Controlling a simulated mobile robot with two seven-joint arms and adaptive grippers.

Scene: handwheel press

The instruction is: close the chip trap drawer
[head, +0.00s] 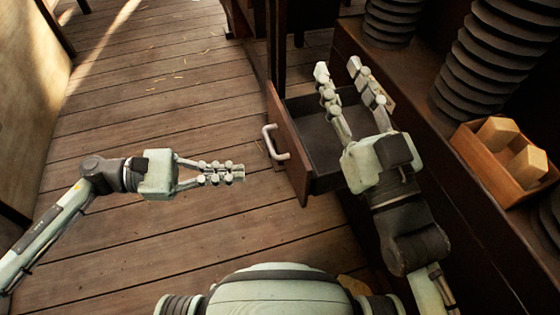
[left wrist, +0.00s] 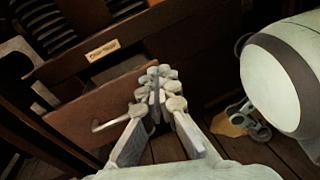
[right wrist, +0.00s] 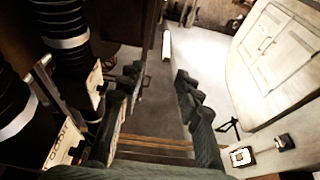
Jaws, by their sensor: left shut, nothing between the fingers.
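The chip trap drawer stands pulled out of the dark cabinet; its reddish-brown front (head: 296,170) faces left in the head view, and its dark tray (head: 310,118) looks empty where visible. A metal handle (head: 271,143) is on the front. My left gripper (head: 242,172) is shut and empty, pointing at the drawer front from a short gap to the left. The left wrist view shows the front (left wrist: 75,115) beyond the fingers, with its handle (left wrist: 108,123). My right gripper (head: 338,68) is open and empty above the drawer, hiding part of the tray.
A labelled plate (left wrist: 102,50) sits on the cabinet above the drawer. Ribbed black columns (head: 475,75) and a wooden box (head: 480,155) with light blocks stand on the cabinet at right. The plank floor (head: 150,110) left of the drawer is mostly clear.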

